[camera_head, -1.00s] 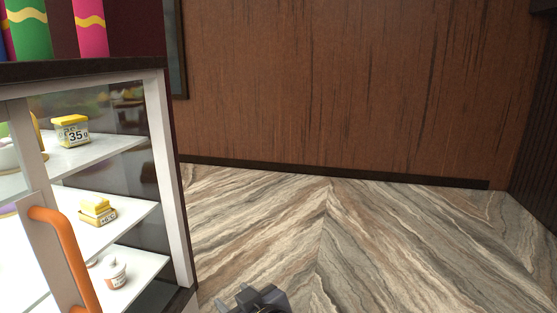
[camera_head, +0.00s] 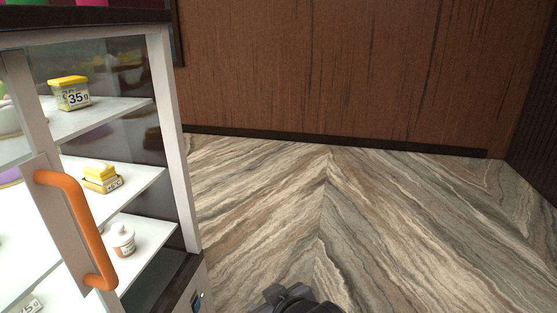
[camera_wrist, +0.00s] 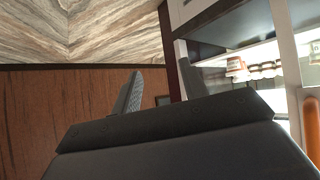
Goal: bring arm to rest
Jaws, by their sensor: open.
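My gripper (camera_wrist: 160,92) shows in the wrist view with its two grey fingers apart and nothing between them. In the head view only a dark part of my gripper (camera_head: 288,297) shows at the bottom edge, over the floor and right of the display case. It is apart from the case. The rest of my arm is mostly out of the picture.
A glass display case with an orange handle (camera_head: 78,230) stands at the left. Its shelves hold a yellow-lidded box (camera_head: 71,93), a yellow butter dish (camera_head: 102,179) and a small white jar (camera_head: 122,240). The marbled floor (camera_head: 400,220) is clear up to the brown wall (camera_head: 340,70).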

